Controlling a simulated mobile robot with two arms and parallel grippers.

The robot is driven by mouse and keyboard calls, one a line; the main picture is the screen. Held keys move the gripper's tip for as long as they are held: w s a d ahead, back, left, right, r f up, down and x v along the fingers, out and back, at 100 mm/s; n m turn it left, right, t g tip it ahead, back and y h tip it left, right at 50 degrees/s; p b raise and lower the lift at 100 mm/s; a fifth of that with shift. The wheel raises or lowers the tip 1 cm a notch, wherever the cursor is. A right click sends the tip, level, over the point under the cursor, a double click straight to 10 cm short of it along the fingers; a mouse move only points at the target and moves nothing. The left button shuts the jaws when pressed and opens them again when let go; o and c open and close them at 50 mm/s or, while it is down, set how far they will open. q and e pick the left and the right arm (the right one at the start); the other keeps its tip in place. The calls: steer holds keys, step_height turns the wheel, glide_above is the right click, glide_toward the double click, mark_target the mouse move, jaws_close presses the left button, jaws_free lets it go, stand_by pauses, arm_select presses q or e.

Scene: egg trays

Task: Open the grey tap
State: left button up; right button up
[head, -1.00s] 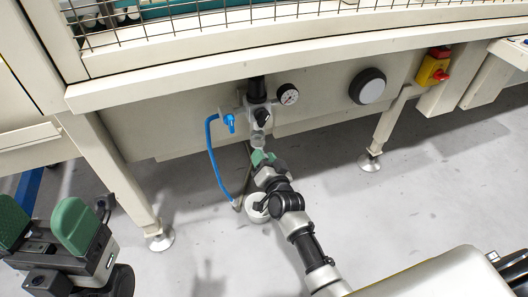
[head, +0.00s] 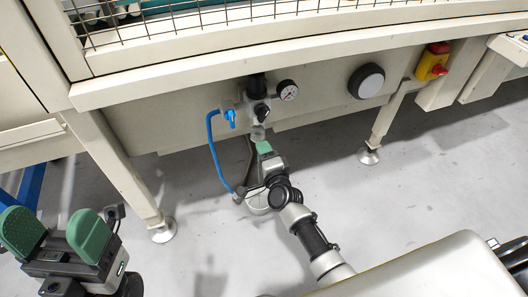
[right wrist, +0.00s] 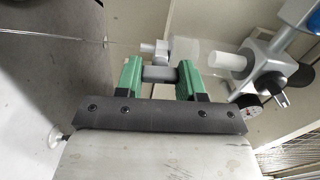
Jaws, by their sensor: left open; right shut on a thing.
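The grey tap (right wrist: 160,73) shows in the right wrist view as a short grey bar between the green fingers of my right gripper (right wrist: 159,76), which is shut on it. A grey fitting stands just beyond it, near the clear bowl (right wrist: 192,50). In the head view my right gripper (head: 264,147) is just below the bowl (head: 258,132) of the air unit (head: 255,108), seen nearly edge-on. It hides the tap there. My left gripper (head: 53,232) is open and empty at the lower left, away from the unit.
A blue tap (head: 230,117) with a blue hose (head: 213,150) sits left of the unit; a gauge (head: 287,90) sits right. A machine leg (head: 383,130) and a red-yellow switch (head: 433,62) are further right.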

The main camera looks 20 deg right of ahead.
steer(key=shift+d+m, duration=0.1)
steer(key=shift+m, duration=0.4)
steer(key=o, duration=0.9)
steer(key=s+p, duration=0.3)
steer(key=s, duration=0.7)
steer(key=shift+s+d, duration=0.15)
steer(key=shift+s, duration=0.25)
